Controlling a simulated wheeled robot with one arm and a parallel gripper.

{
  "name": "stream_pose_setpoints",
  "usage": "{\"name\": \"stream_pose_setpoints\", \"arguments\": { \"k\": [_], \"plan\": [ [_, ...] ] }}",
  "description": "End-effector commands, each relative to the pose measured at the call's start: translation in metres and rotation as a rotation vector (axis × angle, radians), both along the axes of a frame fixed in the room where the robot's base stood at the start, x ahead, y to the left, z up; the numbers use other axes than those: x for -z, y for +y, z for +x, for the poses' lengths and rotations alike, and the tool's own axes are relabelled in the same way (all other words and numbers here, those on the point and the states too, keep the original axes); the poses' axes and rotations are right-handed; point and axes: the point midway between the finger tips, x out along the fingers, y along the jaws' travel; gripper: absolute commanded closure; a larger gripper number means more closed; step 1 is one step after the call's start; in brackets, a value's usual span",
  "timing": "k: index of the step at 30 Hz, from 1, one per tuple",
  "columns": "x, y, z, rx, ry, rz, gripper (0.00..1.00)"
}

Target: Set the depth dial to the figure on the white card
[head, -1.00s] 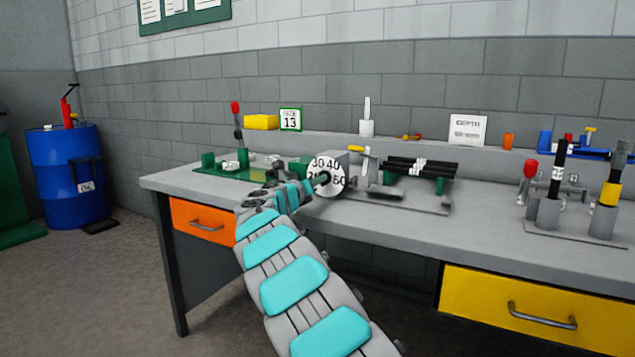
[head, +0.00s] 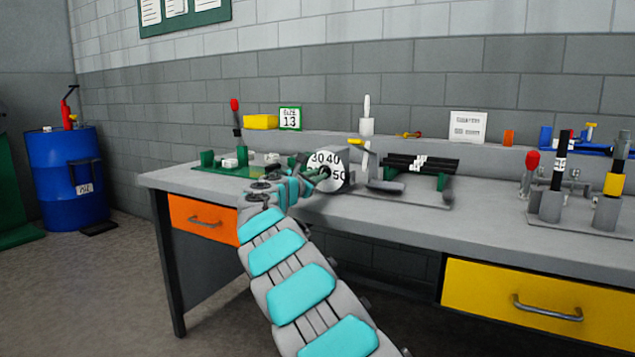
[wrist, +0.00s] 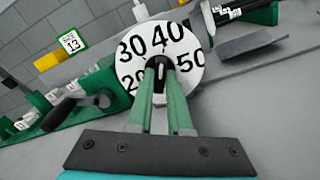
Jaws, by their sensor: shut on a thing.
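The depth dial (head: 332,166) is a white disc with black figures on the bench. In the wrist view the dial face (wrist: 163,42) shows 20, 30, 40 and 50, with 40 nearest the top. My gripper (wrist: 162,72) has its green fingers shut on the dark knob at the dial's centre (wrist: 159,64). In the head view my gripper (head: 318,175) reaches the dial from the left and covers its lower left part. The white card (head: 467,125) stands on the back ledge to the right; its figure is too blurred to read.
A green-edged card (head: 290,118) reading 13 stands beside a yellow block (head: 261,121). A green fixture (head: 228,170) lies left of the dial. A rack of black rods (head: 421,163) stands to the right. Upright tools (head: 551,205) occupy the far right.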

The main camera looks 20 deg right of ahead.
Motion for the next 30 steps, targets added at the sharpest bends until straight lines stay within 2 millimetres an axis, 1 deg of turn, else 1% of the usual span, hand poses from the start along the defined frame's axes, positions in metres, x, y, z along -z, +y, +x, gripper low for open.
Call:
{"name": "stream_pose_setpoints", "arguments": {
  "k": [1,30],
  "plan": [
    [0.0048,-0.0005,0.0,0.001,-0.034,0.027,1.0],
    [0.0068,-0.0009,-0.0003,0.0,-0.746,0.585,1.0]
  ]
}}
